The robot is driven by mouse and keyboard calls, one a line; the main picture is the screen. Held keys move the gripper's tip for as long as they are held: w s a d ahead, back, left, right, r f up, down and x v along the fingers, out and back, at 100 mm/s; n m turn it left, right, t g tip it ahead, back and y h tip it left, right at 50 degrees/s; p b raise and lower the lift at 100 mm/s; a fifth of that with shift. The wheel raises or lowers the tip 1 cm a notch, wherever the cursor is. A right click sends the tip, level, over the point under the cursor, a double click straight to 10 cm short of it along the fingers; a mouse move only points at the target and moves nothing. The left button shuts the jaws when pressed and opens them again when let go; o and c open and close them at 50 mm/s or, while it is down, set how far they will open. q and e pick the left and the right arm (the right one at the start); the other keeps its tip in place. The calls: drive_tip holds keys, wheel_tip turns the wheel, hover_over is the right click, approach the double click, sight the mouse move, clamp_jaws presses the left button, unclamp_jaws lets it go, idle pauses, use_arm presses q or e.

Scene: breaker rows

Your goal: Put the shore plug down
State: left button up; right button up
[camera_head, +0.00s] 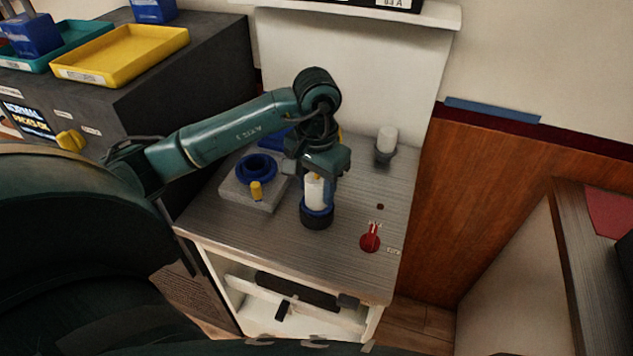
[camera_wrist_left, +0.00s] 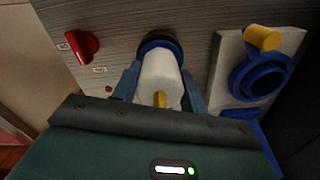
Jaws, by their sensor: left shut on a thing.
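The shore plug (camera_head: 315,190) has a white body with a blue band and a dark lower end. My left gripper (camera_head: 318,184) is shut on its white body and points down over the grey counter (camera_head: 290,243). In the left wrist view the plug (camera_wrist_left: 158,72) sits between the two fingers, with a small yellow piece on it. Its dark end is at or just above the counter; I cannot tell if it touches. My right gripper is not in view.
A grey block (camera_head: 235,187) with a blue ring socket (camera_head: 256,167) and yellow peg (camera_head: 256,191) stands left of the plug. A red switch (camera_head: 370,239) is at front right. A white-topped piece (camera_head: 387,139) stands at back right. Bare counter lies between them.

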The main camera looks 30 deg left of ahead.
use_arm(q)
drive_tip(key=shift+f, duration=0.2)
drive_tip(key=o, duration=1)
drive_tip(key=shift+r, duration=0.15)
wheel_tip(320, 180, up, 6)
drive_tip(key=shift+f+b, duration=0.2)
drive_tip(key=shift+b, duration=0.2)
wheel_tip(320, 180, up, 6)
drive_tip(key=shift+f, duration=0.2)
drive_tip(key=shift+r+p, duration=0.3)
drive_tip(key=shift+r, duration=0.15)
